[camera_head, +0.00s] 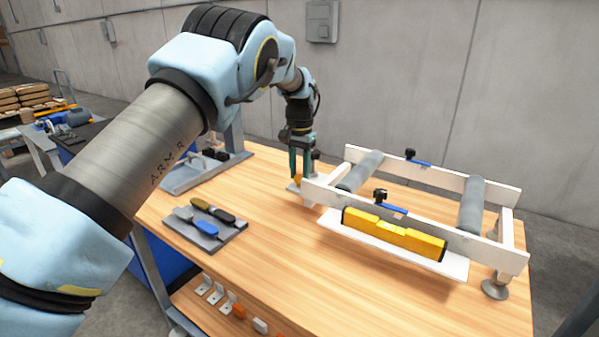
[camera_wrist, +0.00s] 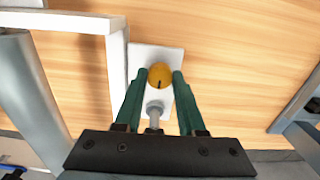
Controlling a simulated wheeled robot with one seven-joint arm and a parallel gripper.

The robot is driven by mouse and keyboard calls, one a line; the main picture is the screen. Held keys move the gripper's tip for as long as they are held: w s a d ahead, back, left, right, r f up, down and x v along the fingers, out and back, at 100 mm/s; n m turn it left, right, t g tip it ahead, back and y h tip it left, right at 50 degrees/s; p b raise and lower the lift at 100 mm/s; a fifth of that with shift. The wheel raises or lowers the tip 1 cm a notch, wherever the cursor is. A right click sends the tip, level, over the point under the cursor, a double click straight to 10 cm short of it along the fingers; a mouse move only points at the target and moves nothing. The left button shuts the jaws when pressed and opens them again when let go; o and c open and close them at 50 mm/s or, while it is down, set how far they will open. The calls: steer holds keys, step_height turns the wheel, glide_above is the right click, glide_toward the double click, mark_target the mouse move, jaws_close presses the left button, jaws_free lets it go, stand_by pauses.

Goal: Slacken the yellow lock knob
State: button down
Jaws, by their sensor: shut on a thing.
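The yellow lock knob (camera_wrist: 159,76) is round with a dark mark on it. It stands on a pale plate (camera_wrist: 146,58) beside the corner of the white roller frame. In the wrist view my gripper (camera_wrist: 161,78) has its two green fingers on either side of the knob, shut on it. In the head view my gripper (camera_head: 299,177) points straight down at the left corner of the frame, and a bit of the yellow knob (camera_head: 297,180) shows between the fingers. A grey rod (camera_wrist: 154,116) runs from near the knob toward the gripper body.
The white frame (camera_head: 325,192) with grey rollers (camera_head: 470,203) stands right of my gripper. A yellow level (camera_head: 394,234) lies along its front. A grey tray (camera_head: 205,232) with handled tools sits at left. The front of the wooden table (camera_head: 290,270) is clear.

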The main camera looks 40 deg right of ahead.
steer(key=shift+n, duration=0.3)
steer(key=n, duration=0.3)
steer(key=shift+n, duration=0.4)
steer(key=n, duration=0.4)
steer(key=shift+d+n, duration=0.1)
steer(key=shift+n, duration=0.2)
steer(key=n, duration=0.4)
steer(key=shift+r, duration=0.1)
steer(key=shift+n+p, duration=0.35)
steer(key=shift+n, duration=1.45)
steer(key=shift+w+n, duration=0.1)
steer(key=shift+n, duration=0.2)
steer(key=c, duration=0.5)
jaws_free()
